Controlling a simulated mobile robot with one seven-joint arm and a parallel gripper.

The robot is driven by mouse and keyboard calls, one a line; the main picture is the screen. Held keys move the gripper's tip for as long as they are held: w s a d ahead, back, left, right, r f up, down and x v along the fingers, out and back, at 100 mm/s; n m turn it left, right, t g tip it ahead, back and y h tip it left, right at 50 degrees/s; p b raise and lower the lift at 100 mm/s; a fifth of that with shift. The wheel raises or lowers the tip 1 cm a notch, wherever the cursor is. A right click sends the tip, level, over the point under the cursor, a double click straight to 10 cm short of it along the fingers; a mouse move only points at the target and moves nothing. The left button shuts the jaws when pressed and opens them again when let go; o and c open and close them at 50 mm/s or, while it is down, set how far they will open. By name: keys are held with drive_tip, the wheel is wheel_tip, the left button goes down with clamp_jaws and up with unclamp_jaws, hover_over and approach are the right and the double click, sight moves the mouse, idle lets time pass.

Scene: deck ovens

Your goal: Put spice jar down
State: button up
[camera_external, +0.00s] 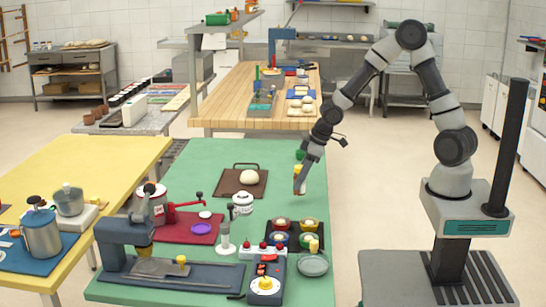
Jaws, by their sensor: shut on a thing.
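My gripper (301,177) points down over the far right part of the green table (275,172). It is shut on a small jar with yellow and orange-brown parts, the spice jar (298,186), which looks upright. I cannot tell whether the jar's base touches the table top. The fingers hide part of the jar. A small green object (300,155) is just behind my gripper.
A brown board with a pale dough ball (249,177) lies left of my gripper. A white lidded pot (242,203) stands nearer. Colored bowls (281,224), a grey plate (313,265) and a red-buttoned box (263,250) fill the front. Green surface around the jar is clear.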

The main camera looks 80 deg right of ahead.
drive_tip(key=shift+f+b, duration=0.55)
drive_tip(key=shift+f, duration=1.05)
drive_tip(key=shift+f, duration=0.1)
drive_tip(key=shift+f, duration=0.15)
drive_tip(key=o, duration=1.1)
drive_tip(key=shift+o, duration=0.2)
drive_tip(key=shift+r, duration=0.3)
drive_tip(key=p+v, duration=0.5)
drive_tip(key=v, duration=0.6)
drive_tip(key=shift+s+r+p, duration=0.15)
drive_tip(key=shift+r+p, duration=0.25)
